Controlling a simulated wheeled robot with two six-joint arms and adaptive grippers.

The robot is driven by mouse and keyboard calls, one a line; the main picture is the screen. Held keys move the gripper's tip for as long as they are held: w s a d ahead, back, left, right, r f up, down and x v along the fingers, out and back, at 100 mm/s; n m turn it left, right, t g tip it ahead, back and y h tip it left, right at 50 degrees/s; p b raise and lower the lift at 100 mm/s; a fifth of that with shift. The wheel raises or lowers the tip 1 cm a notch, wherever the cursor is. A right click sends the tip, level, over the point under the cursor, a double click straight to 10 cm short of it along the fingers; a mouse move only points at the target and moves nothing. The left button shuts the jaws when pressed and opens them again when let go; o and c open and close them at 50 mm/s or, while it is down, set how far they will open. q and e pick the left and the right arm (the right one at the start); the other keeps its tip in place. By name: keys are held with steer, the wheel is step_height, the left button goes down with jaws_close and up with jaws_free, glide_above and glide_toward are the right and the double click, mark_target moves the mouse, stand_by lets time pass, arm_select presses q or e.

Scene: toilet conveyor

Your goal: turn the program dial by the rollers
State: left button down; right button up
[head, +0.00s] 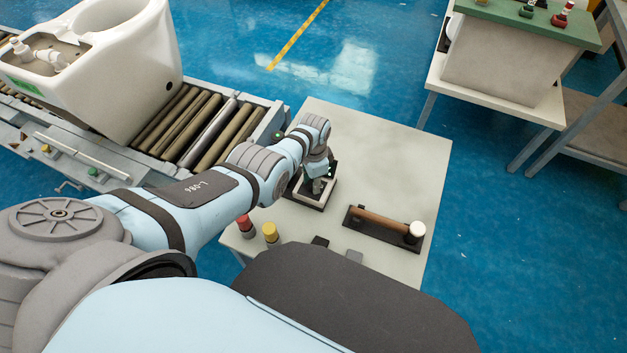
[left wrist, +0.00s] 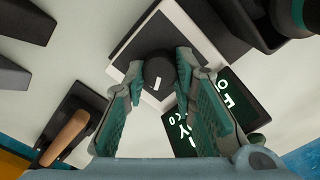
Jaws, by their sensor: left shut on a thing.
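The program dial (left wrist: 160,66) is a round black knob with a short white mark, which points toward the bottom of the left wrist view. It sits on a white-edged plate with a dark face (left wrist: 190,35). My left gripper (left wrist: 159,68) is shut on the dial, with one green-padded finger on each side. In the head view my left gripper (head: 319,184) reaches down to the small framed box (head: 309,204) on the grey table, and hides most of the dial. The rollers (head: 207,118) are on the conveyor to the left. My right gripper is not in view.
A dark display (left wrist: 235,97) with glowing characters is by the dial. On the table (head: 375,150) are a brown-handled lever with a white knob (head: 417,229), a red button (head: 245,224) and a yellow button (head: 270,232). A white toilet (head: 120,70) stands on the conveyor.

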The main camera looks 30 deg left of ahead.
arm_select(q)
steer(key=c, duration=1.3)
jaws_free()
